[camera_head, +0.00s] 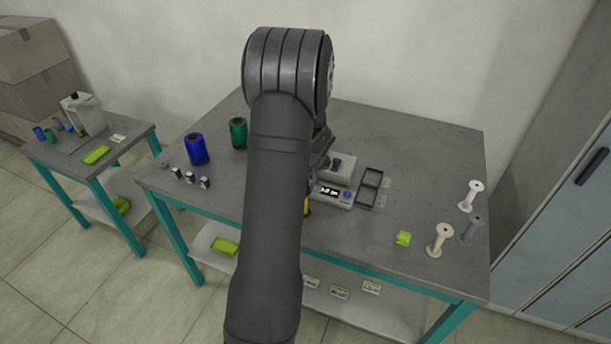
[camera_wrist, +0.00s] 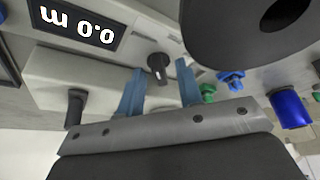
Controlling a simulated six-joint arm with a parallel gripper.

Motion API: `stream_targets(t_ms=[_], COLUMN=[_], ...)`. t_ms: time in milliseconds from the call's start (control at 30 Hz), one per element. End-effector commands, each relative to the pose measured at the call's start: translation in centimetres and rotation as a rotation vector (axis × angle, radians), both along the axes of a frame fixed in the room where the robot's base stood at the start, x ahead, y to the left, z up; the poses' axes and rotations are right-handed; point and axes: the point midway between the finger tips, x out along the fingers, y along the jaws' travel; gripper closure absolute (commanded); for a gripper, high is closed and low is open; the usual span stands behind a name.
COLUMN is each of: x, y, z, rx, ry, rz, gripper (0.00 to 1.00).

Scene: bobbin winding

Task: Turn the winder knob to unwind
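The winder (camera_head: 334,197) sits on the main table, partly hidden behind my arm in the head view. In the wrist view its display (camera_wrist: 77,24) reads 0.0 m, upside down. A black knob (camera_wrist: 158,66) with a pale mark stands on the winder's face. My gripper (camera_wrist: 159,68) is open, its two blue fingers on either side of the knob with a visible gap on each side. The gripper is hidden by my arm in the head view.
A blue spool (camera_head: 197,149) and a green spool (camera_head: 238,132) stand at the table's left. A large dark round part (camera_wrist: 235,45) and a black peg (camera_wrist: 75,107) are close by in the wrist view.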

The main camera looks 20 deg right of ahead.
Motion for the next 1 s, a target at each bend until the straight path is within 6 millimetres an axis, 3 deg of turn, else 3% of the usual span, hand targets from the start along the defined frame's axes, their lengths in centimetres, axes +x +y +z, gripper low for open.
stream_targets(t_ms=[200,367,1000], x=[0.0,-0.6,-5.6], y=[0.0,-0.1,-0.1], z=[0.3,2.0,13.8], rx=[-0.001,-0.003,-0.003], ry=[-0.002,-0.004,-0.003], rz=[0.0,0.0,0.0], gripper=[0.67,0.67,0.67])
